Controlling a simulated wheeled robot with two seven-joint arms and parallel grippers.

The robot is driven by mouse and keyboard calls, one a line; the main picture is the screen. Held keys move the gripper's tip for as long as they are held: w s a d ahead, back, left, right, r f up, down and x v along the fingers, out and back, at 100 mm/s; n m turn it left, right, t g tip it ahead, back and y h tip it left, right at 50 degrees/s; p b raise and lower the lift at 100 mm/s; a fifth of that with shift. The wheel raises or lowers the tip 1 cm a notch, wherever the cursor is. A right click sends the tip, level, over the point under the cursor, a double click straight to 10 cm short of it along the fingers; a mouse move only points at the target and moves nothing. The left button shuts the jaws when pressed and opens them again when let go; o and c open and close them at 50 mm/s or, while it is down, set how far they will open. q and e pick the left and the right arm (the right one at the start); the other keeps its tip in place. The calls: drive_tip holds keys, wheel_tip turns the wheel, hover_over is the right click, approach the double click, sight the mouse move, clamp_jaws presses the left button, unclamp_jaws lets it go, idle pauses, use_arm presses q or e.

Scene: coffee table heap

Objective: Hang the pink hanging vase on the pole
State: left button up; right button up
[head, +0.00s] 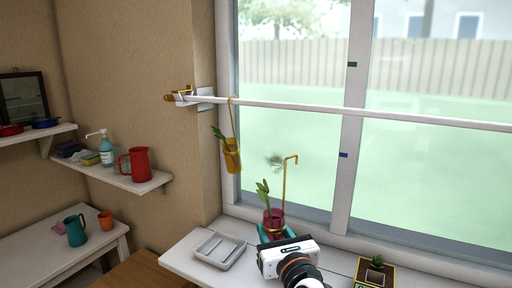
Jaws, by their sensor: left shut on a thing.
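The pink hanging vase (273,223) is a dark pink pot with a green plant and a tall gold hook (286,182). It is roughly upright in front of the window, and the hook's bent top is below the pole. My left gripper (275,235) comes up from the bottom and is shut on the vase near its base, hiding part of it. The pole (360,112) is a white rod running across the window from a bracket on the left wall. My right gripper is not in view.
A yellow hanging vase (232,156) hangs on the pole near its left end. A grey tray (220,250) and a potted plant (376,272) are on the white sill below. Wall shelves at left hold a red jug (137,164) and a bottle. The pole's middle and right are free.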

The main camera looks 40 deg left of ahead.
use_arm(q)
drive_tip(key=s+a+r+n+g+y+p, duration=0.1)
drive_tip(key=s+r+n+g+p, duration=0.1)
drive_tip(key=r+g+p, duration=0.3)
drive_tip(key=s+a+r+n+g+y+p, duration=0.1)
drive_tip(key=r+n+p, duration=0.1)
drive_tip(key=r, duration=0.5)
drive_tip(key=w+a+f+b, duration=0.1)
drive_tip(key=w+a, duration=0.3)
drive_tip(key=w, duration=1.1)
drive_tip(key=shift+f+n+g+y, duration=0.3)
drive_tip(key=shift+f+g, duration=0.1)
drive_tip(key=shift+f, duration=0.25)
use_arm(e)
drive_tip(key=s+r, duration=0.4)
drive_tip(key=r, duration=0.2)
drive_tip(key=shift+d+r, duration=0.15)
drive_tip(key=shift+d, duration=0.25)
use_arm(q)
drive_tip(key=shift+w, duration=0.1)
drive_tip(key=o, duration=1.1)
